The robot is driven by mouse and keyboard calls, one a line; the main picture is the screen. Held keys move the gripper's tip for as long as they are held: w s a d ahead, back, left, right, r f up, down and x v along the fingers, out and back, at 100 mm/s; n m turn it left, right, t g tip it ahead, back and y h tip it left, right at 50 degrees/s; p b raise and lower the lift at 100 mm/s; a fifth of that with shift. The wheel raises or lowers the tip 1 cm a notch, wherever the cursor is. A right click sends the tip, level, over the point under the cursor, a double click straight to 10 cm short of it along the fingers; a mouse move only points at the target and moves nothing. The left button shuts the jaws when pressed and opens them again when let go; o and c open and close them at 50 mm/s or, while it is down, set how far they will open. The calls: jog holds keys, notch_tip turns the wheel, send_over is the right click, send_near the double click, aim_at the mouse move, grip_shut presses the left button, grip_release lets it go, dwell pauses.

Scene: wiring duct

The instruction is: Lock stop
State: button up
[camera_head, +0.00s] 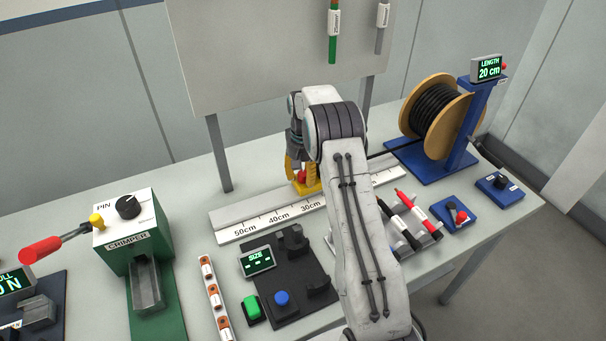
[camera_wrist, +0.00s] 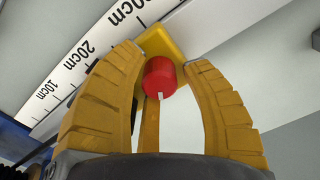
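The yellow stop (camera_head: 308,187) with a red knob (camera_head: 303,176) on it sits on the white ruler rail (camera_head: 270,222), just past the 30 cm mark on the side of the smaller numbers. My gripper (camera_head: 300,168) is over the stop, pointing down. The knob's white mark points down in that view. The yellow stop body (camera_wrist: 158,42) shows behind the knob.
A cable spool (camera_head: 436,112) on a blue stand, with a display reading 20 cm, is at the right. A green crimper (camera_head: 128,240) and a black size fixture (camera_head: 290,270) stand in front of the rail. A grey board (camera_head: 270,60) rises behind.

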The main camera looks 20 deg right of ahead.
aim_at(303, 172)
jog(key=shift+o, duration=1.1)
jog(key=shift+r, duration=0.1)
jog(key=shift+r, duration=0.1)
notch_tip(303, 172, up, 12)
